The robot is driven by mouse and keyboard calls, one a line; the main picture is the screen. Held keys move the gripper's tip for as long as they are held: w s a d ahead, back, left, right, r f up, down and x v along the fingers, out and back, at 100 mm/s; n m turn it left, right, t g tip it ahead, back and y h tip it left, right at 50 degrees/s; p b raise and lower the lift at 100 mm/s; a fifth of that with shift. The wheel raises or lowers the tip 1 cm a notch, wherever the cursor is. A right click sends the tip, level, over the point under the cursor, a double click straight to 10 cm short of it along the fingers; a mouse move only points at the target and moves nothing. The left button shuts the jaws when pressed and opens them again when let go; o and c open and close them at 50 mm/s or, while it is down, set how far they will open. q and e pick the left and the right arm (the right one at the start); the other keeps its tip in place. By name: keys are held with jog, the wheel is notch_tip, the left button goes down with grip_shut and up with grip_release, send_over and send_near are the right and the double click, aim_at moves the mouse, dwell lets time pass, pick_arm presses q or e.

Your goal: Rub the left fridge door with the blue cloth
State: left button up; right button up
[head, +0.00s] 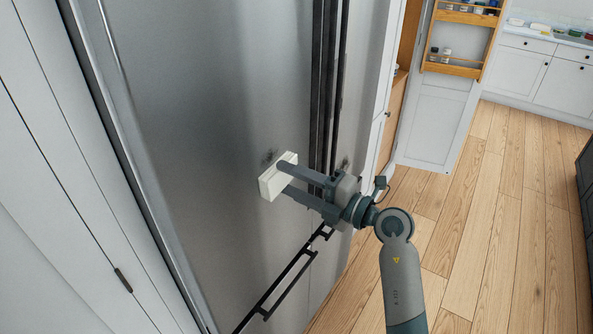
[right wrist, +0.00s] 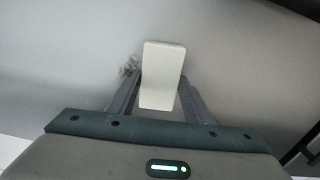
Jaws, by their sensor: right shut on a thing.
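The left fridge door (head: 190,110) is a tall brushed-steel panel filling the middle left of the head view. A dark smudge (head: 268,156) marks it beside the white block; the smudge also shows in the right wrist view (right wrist: 128,69). My right gripper (head: 283,179) is shut on a white, sponge-like block (head: 270,186), held at the door's surface; I cannot tell whether it touches. The block also shows between the fingers in the right wrist view (right wrist: 162,68). No blue cloth is visible. My left gripper is not in view.
Dark vertical handles (head: 325,85) stand just right of the block. A dark drawer handle (head: 290,282) runs below the gripper. An open door with wooden racks (head: 455,65) is at the upper right. The wooden floor (head: 480,220) is clear.

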aim_at(272, 181)
jog(key=shift+s+a, duration=0.3)
jog(key=shift+s, duration=0.05)
jog(key=shift+s+a+r+p, duration=0.15)
jog(key=shift+s+a+p, duration=0.4)
jog(key=shift+p, duration=0.45)
jog(key=shift+s+a, duration=0.5)
jog(key=shift+s, duration=0.4)
jog(key=shift+r, duration=0.95)
